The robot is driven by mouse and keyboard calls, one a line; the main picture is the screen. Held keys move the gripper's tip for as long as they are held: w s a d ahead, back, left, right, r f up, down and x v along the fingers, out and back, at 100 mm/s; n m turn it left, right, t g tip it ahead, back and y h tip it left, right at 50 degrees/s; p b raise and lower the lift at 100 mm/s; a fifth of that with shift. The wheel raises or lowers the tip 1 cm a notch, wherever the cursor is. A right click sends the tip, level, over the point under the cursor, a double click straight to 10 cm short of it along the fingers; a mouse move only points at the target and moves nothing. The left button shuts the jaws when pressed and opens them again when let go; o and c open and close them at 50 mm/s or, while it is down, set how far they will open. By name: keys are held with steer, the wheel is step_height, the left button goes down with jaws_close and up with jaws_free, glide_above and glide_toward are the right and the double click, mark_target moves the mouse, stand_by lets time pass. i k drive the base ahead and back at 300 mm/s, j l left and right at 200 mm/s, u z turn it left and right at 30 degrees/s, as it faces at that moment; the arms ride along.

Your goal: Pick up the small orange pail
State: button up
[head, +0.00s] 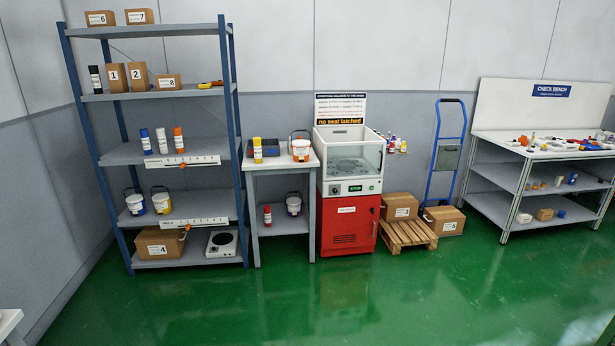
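A small white pail with an orange band and a dark raised handle (301,151) stands upright on top of the small grey side table (265,164). It is near the table's right end, close beside the red and white machine. It is the only pail in view with orange on it. My gripper is not in view, so its state does not show.
A yellow bottle (257,151) and dark bins (269,147) share the tabletop. A purple-banded pail (293,207) stands on its lower shelf. The tall shelf rack (165,93) is left, the red and white machine (346,218) right. The green floor (300,300) in front is clear.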

mark_target(301, 148)
steer(key=i, duration=1.85)
steer(key=i+u, duration=0.15)
steer(key=i, duration=0.6)
steer(key=i+l+u, duration=0.1)
steer(key=i+l, duration=0.15)
steer(key=i, duration=0.5)
